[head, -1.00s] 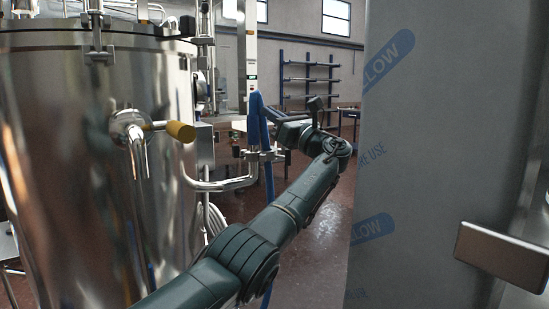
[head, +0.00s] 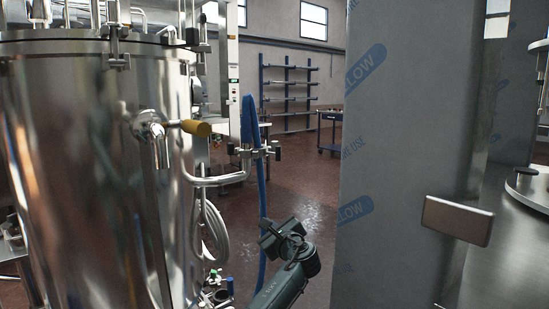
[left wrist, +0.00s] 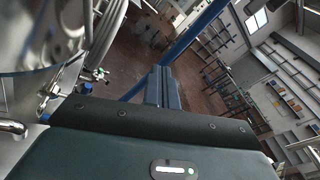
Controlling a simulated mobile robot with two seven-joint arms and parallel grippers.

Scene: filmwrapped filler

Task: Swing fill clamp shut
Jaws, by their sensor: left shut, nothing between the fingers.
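The fill clamp (head: 268,151) is a small metal fitting in the head view, where the steel pipe (head: 218,180) from the tank meets the blue hose (head: 250,122). Whether the clamp is open or shut is too small to tell. My left gripper (head: 268,238) is below the clamp and apart from it, in front of the lower hose. In the left wrist view its fingers (left wrist: 164,86) are together with nothing between them, and the blue hose (left wrist: 185,42) runs beyond them. My right gripper is not in view.
A film-wrapped grey panel (head: 400,130) fills the right, with a metal plate (head: 458,220) in front. Blue racks (head: 288,95) and a cart (head: 330,130) stand behind. Open red-brown floor lies between.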

